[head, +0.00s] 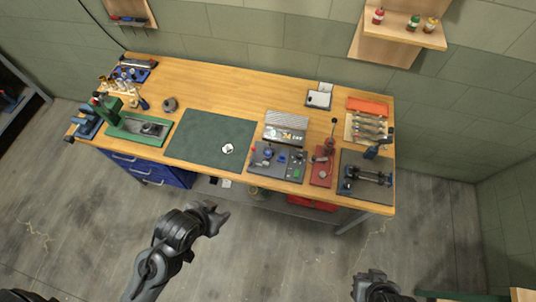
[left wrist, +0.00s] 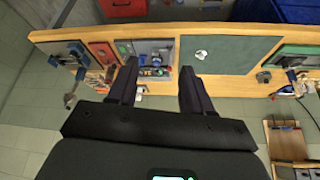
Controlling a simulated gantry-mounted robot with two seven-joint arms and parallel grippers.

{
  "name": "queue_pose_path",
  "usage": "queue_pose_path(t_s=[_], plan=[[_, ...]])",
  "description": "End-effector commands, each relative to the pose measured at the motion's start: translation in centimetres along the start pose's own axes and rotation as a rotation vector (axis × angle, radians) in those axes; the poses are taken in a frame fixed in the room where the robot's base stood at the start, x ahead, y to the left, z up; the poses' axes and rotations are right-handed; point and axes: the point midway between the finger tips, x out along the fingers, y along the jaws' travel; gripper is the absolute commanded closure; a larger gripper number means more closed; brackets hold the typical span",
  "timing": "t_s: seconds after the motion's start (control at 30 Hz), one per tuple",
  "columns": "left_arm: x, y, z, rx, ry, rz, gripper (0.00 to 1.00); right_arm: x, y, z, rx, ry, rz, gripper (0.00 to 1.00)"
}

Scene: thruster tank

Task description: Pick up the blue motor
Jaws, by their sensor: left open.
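Small blue parts (head: 281,158) sit on a dark grey tray (head: 262,167) at the front middle of the workbench. They are too small to tell surely which is the blue motor. In the left wrist view a blue part (left wrist: 160,70) shows on that tray, between the finger lines. My left gripper (head: 217,214) is open and empty, in the air in front of the bench, well apart from the tray. It also shows in the left wrist view (left wrist: 157,72). My right gripper (head: 374,284) is at the bottom edge, partly out of view; its jaws are unclear.
A green mat (head: 205,140) with a small white piece (head: 227,148) lies left of the tray. A red press (head: 322,165) stands right of it, a silver box (head: 285,127) behind it. A dark plate with a vise-like device (head: 370,177) fills the right corner. The floor before the bench is clear.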

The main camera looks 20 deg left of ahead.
Motion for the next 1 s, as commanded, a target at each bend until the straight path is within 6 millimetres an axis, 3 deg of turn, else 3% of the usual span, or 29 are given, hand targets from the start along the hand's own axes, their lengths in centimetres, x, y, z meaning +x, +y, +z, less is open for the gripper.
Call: queue_pose_path(t_s=[0.17,0.3,0.4,0.6,0.8,1.0], plan=[[5.4,0.1,-2.2,-0.054,0.210,0.006,0.50,1.0,0.0,0.3,-0.001,0.003,0.001,1.00],[14.2,-0.1,-4.0,-0.087,0.444,0.004,0.50,5.9,-0.1,1.9,-0.004,0.007,0.003,1.00],[19.2,-0.4,-5.5,-0.096,0.591,0.000,0.50,9.7,-0.1,3.1,-0.007,-0.002,0.006,1.00],[27.2,-1.0,-7.7,-0.084,0.780,-0.012,0.50,16.1,-0.2,5.3,-0.009,-0.006,0.008,1.00],[32.4,-1.5,-9.3,-0.061,0.835,-0.027,0.50,20.7,-0.4,6.7,-0.009,-0.004,0.007,1.00],[33.3,-1.7,-11.5,-0.050,0.886,-0.029,0.50,23.0,-0.6,7.4,-0.006,-0.002,0.005,1.00]])
